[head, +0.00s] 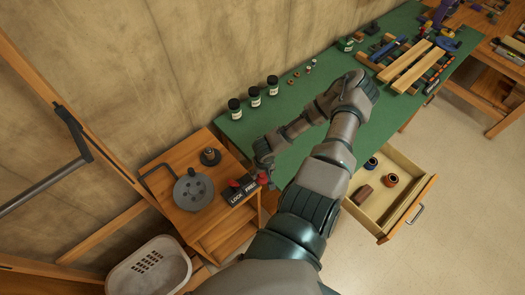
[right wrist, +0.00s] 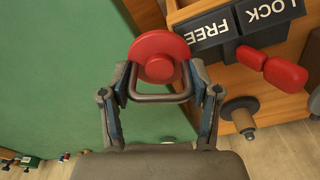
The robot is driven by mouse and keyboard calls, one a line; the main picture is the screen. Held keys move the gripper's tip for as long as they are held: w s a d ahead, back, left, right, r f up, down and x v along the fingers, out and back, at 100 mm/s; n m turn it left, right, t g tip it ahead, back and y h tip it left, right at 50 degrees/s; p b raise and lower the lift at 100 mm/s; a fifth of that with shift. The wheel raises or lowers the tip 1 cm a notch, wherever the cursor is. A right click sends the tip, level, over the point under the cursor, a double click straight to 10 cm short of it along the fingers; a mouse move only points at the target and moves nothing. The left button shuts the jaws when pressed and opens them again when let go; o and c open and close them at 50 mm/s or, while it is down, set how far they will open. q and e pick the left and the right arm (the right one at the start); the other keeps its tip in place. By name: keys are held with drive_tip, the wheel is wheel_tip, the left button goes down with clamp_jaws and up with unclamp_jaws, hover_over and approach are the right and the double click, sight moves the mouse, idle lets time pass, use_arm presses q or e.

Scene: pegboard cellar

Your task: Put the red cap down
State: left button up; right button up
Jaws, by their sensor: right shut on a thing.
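The red cap (right wrist: 158,57) is a round red disc with a raised middle and a grey loop below it, between the fingers of my right gripper (right wrist: 160,92). The gripper is shut on it. In the head view the right gripper (head: 263,158) points down near the left end of the green bench, with the red cap (head: 262,178) just under it. The cap is beside the black LOCK/FREE block (head: 240,194), which has a red lever (right wrist: 285,74). I cannot tell whether the cap touches anything below. My left gripper is not in view.
A small wooden stand (head: 175,212) carries the block, a grey disc with holes (head: 193,190) and a black knob (head: 210,156). The green bench top (head: 235,133) has clear room in front of several dark jars. An open drawer (head: 410,212) juts out right.

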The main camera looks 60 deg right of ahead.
drive_tip(key=w+d, duration=0.2)
drive_tip(key=d, duration=0.2)
drive_tip(key=w+d+f, duration=0.1)
drive_tip(key=w+d, duration=0.1)
drive_tip(key=d, duration=0.2)
drive_tip(key=w+d, duration=0.3)
drive_tip(key=d, duration=0.1)
drive_tip(key=shift+w+d+f+b, duration=0.1)
drive_tip(key=shift+d+f+b, duration=0.2)
drive_tip(key=shift+d+b, duration=0.05)
drive_tip(key=shift+w+d+f, duration=0.1)
drive_tip(key=shift+d, duration=0.05)
wheel_tip(320, 180, down, 3)
drive_tip(key=shift+f+b, duration=0.1)
drive_tip(key=shift+b, duration=0.4)
drive_tip(key=o, duration=1)
drive_tip(key=shift+c, duration=0.2)
